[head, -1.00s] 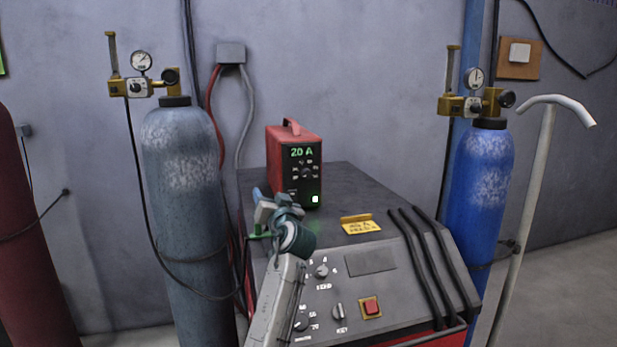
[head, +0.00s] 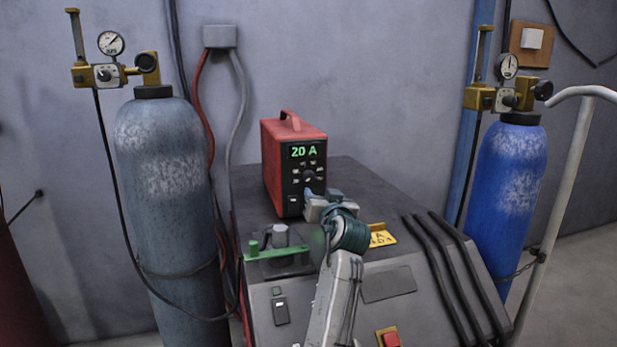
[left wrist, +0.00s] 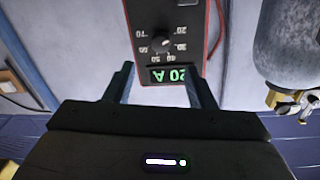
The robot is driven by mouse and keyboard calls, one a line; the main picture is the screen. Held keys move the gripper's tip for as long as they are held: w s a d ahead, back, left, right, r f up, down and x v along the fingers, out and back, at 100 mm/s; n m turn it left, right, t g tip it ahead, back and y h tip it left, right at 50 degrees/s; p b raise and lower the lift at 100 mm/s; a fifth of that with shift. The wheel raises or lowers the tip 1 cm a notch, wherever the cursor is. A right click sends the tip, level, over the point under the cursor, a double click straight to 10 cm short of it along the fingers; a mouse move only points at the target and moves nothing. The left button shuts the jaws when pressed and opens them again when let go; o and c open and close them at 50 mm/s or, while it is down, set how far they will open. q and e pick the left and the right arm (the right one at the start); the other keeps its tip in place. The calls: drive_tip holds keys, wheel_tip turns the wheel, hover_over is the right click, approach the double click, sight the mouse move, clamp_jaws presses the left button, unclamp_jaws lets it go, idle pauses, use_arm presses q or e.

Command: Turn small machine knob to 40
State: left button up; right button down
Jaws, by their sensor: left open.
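The small machine (head: 290,160) is a red box with a handle and a black front panel, standing on the large grey machine. Its green display (head: 304,151) reads 20 A. Its round dark knob (head: 308,175) is below the display, and also shows upside down in the left wrist view (left wrist: 161,44), ringed by white numbers from 20 to 70. The knob's pointer is too small to read surely. My left gripper (head: 318,196) is before the lower panel, partly covering it. In the wrist view its open fingers (left wrist: 163,84) are spread below the knob, with nothing between them.
The large grey machine (head: 368,248) has a yellow tag (head: 382,238), black cables (head: 440,265) and a red switch (head: 389,338). A green clamp-like part (head: 279,252) lies left of my arm. A grey cylinder (head: 168,200) stands left, a blue one (head: 508,180) right.

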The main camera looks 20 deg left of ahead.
sight(311, 178)
use_arm(q)
drive_tip(key=p+x, duration=0.1)
drive_tip(key=x, duration=0.2)
drive_tip(key=p+x, duration=0.1)
drive_tip(key=x, duration=0.1)
drive_tip(key=p+x, duration=0.1)
drive_tip(key=x, duration=0.2)
drive_tip(key=shift+w+a+r, duration=0.15)
drive_tip(key=shift+w+r, duration=0.1)
drive_tip(key=shift+r, duration=0.05)
drive_tip(key=shift+w+a+p, duration=0.3)
drive_tip(key=shift+w+p, duration=0.1)
drive_tip(key=shift+w, duration=0.2)
drive_tip(key=shift+a, duration=0.1)
drive_tip(key=c, duration=0.9)
drive_tip(key=shift+c, duration=0.4)
use_arm(e)
drive_tip(key=r, duration=0.1)
drive_tip(key=s+d+r, duration=0.1)
drive_tip(key=r, duration=0.1)
drive_tip(key=shift+s+d+r, duration=0.15)
drive_tip(key=shift+s+r, duration=0.2)
drive_tip(key=shift+r, duration=0.05)
